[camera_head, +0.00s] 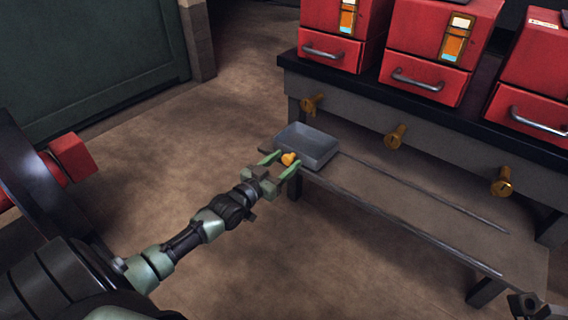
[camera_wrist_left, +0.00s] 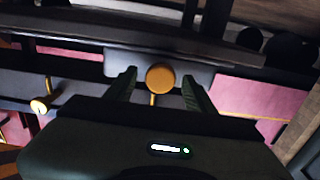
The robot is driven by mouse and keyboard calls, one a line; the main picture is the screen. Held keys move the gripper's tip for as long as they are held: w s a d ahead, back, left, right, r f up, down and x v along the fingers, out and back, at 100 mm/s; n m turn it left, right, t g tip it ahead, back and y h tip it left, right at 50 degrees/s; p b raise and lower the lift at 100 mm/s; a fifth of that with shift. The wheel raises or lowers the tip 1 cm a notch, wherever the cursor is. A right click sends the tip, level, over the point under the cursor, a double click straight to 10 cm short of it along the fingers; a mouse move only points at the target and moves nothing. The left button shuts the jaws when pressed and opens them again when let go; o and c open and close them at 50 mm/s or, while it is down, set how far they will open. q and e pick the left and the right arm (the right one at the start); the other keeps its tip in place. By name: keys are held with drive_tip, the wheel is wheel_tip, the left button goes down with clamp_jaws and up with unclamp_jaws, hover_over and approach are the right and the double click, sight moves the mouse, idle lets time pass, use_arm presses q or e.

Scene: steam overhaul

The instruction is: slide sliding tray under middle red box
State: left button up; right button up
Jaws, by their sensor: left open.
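The sliding tray (camera_head: 322,157) is a shallow grey open box with a round yellow knob (camera_head: 288,158) on its near left side. It sits at the left end of a low shelf, below the left red box. The middle red box (camera_head: 424,84) is farther right, on the dark counter. My left gripper (camera_head: 284,161) is open, with its green fingers on either side of the knob. The left wrist view also shows the knob (camera_wrist_left: 160,77) between the fingers; contact is unclear. A small part of what looks like my right gripper (camera_head: 528,304) shows at the bottom right corner.
Two thin rails (camera_head: 430,238) run along the shelf to the right of the tray, and the shelf there is clear. Brass fittings (camera_head: 396,137) stick out from the counter front above it. The left red box (camera_head: 330,50) and the right red box (camera_head: 528,110) flank the middle one.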

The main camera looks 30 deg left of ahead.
use_arm(q)
drive_tip(key=shift+c, duration=0.2)
clamp_jaws()
idle(1.1)
